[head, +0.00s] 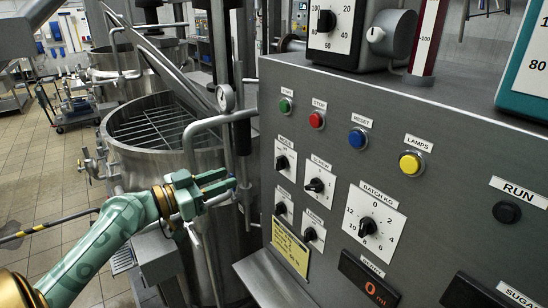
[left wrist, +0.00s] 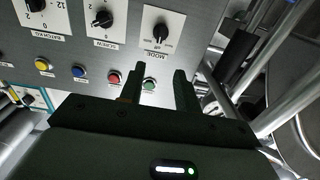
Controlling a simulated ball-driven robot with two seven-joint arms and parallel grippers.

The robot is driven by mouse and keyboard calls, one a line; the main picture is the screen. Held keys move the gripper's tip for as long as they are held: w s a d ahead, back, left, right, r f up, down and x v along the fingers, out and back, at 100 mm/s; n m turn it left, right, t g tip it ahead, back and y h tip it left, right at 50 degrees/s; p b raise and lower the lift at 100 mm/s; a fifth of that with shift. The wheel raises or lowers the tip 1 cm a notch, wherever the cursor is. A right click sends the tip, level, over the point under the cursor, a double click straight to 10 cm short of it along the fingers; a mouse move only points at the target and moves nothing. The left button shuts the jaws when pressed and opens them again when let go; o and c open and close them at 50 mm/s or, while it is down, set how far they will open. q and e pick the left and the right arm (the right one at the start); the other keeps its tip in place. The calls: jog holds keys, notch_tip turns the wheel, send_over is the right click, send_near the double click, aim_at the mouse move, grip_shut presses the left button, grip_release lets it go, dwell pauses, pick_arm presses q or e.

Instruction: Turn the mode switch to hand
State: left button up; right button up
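The mode switch (head: 282,163) is a black knob on a white plate at the left of the grey panel, under the label MODE. In the left wrist view the mode switch (left wrist: 160,32) shows upside down at the top, beyond my fingers. Its dial marks are too small to read surely. My left gripper (head: 231,179) is left of the panel, apart from the switch. In the left wrist view the gripper (left wrist: 157,80) has its two dark fingers spread with nothing between them. My right gripper is not in view.
Right of the mode switch is another knob (head: 315,185), with two more knobs below. Green (head: 285,105), red (head: 317,119), blue (head: 358,138) and yellow (head: 411,163) buttons sit above. A steel pipe handle (head: 190,140) and a vessel (head: 150,160) stand behind my left gripper.

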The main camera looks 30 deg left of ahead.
aim_at(277, 160)
pick_arm(q)
jog(key=p+x, duration=0.4)
jog(key=x, duration=0.9)
jog(key=shift+r+p, duration=0.1)
jog(key=shift+p, duration=0.25)
jog(key=shift+w+d, duration=0.2)
jog(key=shift+w, duration=0.15)
jog(key=shift+s, duration=0.1)
grip_shut()
